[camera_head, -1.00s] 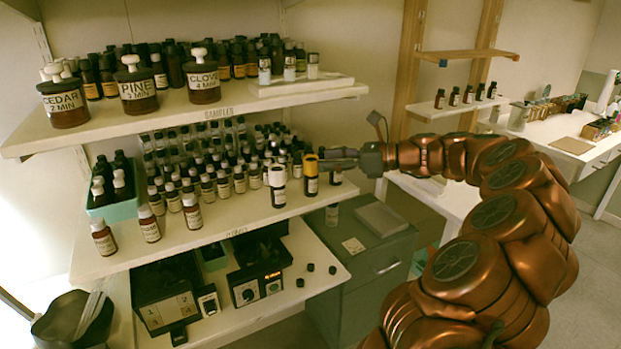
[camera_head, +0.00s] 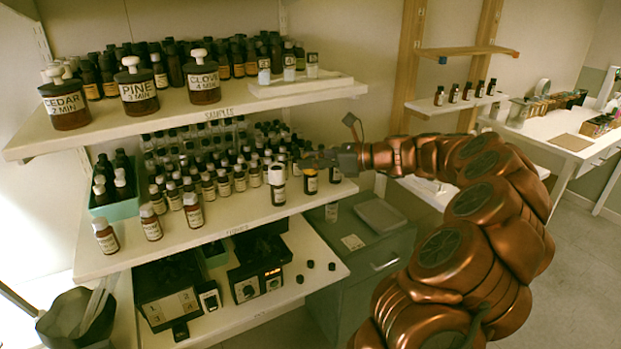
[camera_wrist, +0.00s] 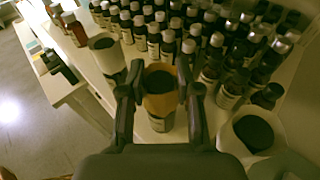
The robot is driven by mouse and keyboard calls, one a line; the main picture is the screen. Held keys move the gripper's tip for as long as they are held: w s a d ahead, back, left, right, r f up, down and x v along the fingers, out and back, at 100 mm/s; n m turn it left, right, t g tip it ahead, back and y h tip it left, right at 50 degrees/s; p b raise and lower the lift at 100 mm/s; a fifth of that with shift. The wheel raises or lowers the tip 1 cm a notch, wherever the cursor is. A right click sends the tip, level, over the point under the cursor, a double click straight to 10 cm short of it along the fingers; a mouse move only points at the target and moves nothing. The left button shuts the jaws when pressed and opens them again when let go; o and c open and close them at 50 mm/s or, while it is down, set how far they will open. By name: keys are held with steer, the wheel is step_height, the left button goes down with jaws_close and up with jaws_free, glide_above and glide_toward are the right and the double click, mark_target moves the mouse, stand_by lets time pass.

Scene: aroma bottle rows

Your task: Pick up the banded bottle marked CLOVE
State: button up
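A dark bottle with an orange-yellow band (camera_head: 311,184) stands upright at the front right of the middle shelf (camera_head: 225,222). Its label is too small to read. My gripper (camera_head: 308,161) reaches in from the right at its top. In the wrist view my gripper (camera_wrist: 158,76) is open, with one finger on each side of the banded bottle (camera_wrist: 160,104). The bottle's dark top shows between the fingers, with narrow gaps beside it. A large jar labelled CLOVE 4 MIN (camera_head: 204,87) stands on the upper shelf.
A white-wrapped bottle (camera_head: 277,188) stands close left of the banded one; a white round container (camera_wrist: 250,134) is close right in the wrist view. Rows of dark bottles (camera_head: 215,172) crowd behind. The upper shelf (camera_head: 130,128) overhangs them.

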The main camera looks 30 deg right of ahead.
jaws_close()
steer(key=shift+r, duration=0.1)
stand_by(0.3)
